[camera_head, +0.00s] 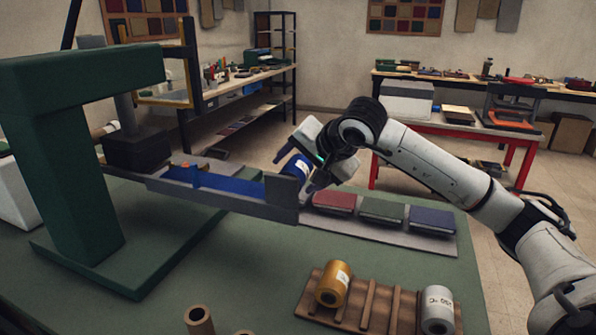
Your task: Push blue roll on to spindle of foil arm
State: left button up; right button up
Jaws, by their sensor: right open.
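The blue roll (296,166) with a white label is at the free right end of the grey foil arm (230,198). I cannot tell how far it sits on the spindle, which is hidden behind the roll and gripper. A blue foil strip (225,184) runs along the foil arm from the green press (75,150). My right gripper (299,169) is at the blue roll, with its open fingers on either side of it. Whether the fingers touch the roll is too small to tell. My left gripper is not in view.
A slatted wooden rack (370,308) holds a gold roll (333,284) and a silver roll (437,308). A cardboard tube (199,320) stands at the front. The green tabletop between is clear.

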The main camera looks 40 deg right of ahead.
jog(key=b+v, duration=0.1)
jog(key=v, duration=0.9)
jog(key=shift+s+b, duration=0.15)
jog(key=shift+b, duration=0.15)
jog(key=shift+r, duration=0.1)
